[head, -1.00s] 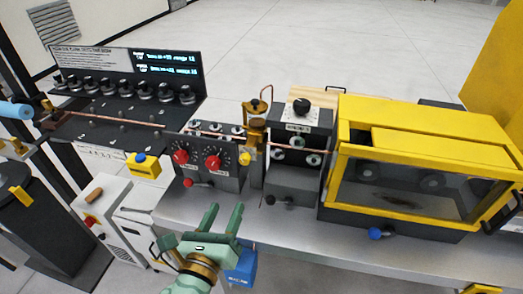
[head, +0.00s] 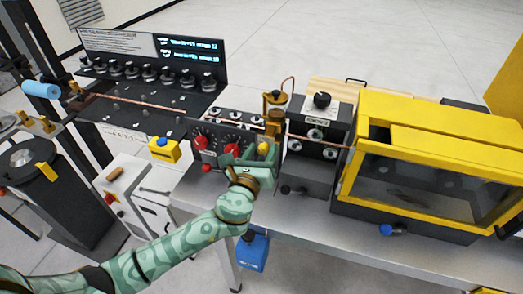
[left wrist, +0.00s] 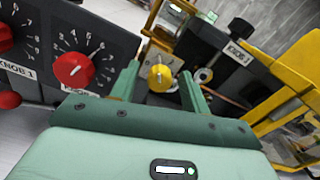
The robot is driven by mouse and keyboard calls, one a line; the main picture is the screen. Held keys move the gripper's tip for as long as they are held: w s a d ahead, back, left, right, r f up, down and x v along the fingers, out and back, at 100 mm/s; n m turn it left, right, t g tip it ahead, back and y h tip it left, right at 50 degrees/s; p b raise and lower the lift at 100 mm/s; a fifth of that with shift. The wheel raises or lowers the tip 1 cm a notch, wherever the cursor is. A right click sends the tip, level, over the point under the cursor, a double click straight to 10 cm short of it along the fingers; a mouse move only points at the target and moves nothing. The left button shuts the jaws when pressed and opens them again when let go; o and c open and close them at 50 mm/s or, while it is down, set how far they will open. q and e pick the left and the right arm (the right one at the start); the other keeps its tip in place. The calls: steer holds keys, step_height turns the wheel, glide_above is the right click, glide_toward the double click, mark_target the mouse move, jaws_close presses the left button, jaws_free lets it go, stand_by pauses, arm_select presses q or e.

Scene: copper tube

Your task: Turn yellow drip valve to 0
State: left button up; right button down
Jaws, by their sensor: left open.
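The yellow drip valve (head: 263,148) is a small round knob at the foot of the brass drip cup (head: 274,108), right of the red knobs. In the left wrist view the valve (left wrist: 160,76) shows a pale pointer line standing roughly upright. My left gripper (head: 250,154) is open in front of it. Its two green fingers (left wrist: 160,70) stand left and right of the valve, with visible gaps on both sides. I cannot tell how far the fingertips reach in depth. The valve's scale is too small to read. My right gripper is not in view.
A red knob (left wrist: 74,69) with a numbered dial sits close left of the left finger. The black block with a black top knob (head: 322,100) stands close on the right. A copper tube (head: 140,103) runs across behind. The yellow-framed enclosure (head: 440,150) is further right.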

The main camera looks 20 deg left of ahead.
arm_select(q)
steer(key=c, duration=1)
steer(key=shift+n, duration=0.3)
steer(key=n+b, duration=0.1)
steer(key=n, duration=0.4)
steer(key=shift+f+b, duration=0.1)
steer(key=shift+b, duration=0.2)
steer(key=n, duration=0.6)
steer(key=shift+a+b, duration=0.1)
steer(key=shift+b, duration=0.25)
steer(key=shift+n, duration=0.3)
